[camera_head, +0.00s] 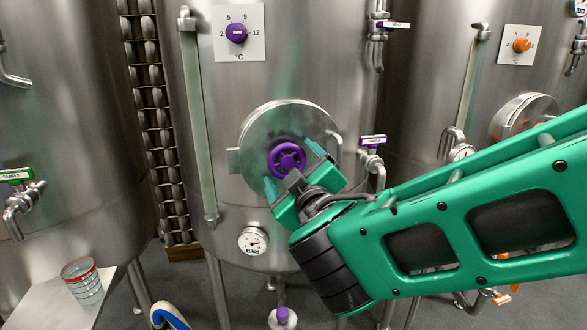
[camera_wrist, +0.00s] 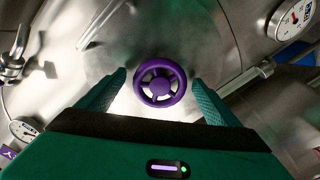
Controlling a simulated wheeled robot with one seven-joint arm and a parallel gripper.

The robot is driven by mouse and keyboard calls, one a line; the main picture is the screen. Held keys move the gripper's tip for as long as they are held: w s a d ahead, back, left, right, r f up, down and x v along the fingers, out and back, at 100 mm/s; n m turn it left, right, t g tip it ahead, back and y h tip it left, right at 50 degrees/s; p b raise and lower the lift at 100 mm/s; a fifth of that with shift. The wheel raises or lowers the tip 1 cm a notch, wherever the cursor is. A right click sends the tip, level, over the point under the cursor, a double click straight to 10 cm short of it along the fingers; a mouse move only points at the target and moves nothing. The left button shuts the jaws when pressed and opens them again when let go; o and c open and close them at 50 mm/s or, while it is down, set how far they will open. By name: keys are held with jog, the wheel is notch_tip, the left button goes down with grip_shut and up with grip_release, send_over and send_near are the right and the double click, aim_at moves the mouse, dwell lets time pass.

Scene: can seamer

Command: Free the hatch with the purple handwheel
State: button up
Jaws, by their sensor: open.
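The purple handwheel (camera_head: 287,160) sits at the middle of a round steel hatch (camera_head: 262,127) on the front of the centre tank. In the wrist view the handwheel (camera_wrist: 160,83) is a spoked purple ring with a solid hub, in front of the hatch's bright steel face (camera_wrist: 190,45). My gripper (camera_head: 296,172) is at the hatch, with its green fingers open on either side of the handwheel. In the wrist view the fingers of my gripper (camera_wrist: 163,92) stand left and right of the wheel, with a visible gap on both sides. The lower right of the hatch is hidden behind my gripper.
A purple-handled sample valve (camera_head: 372,142) sticks out right of the hatch. A pressure gauge (camera_head: 253,240) is below it, and a sight tube (camera_head: 200,130) runs down the left. A purple dial (camera_head: 237,33) is above.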

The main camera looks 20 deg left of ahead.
jog(key=v, duration=1)
jog(key=shift+s+d, duration=0.2)
jog(key=shift+d, duration=0.05)
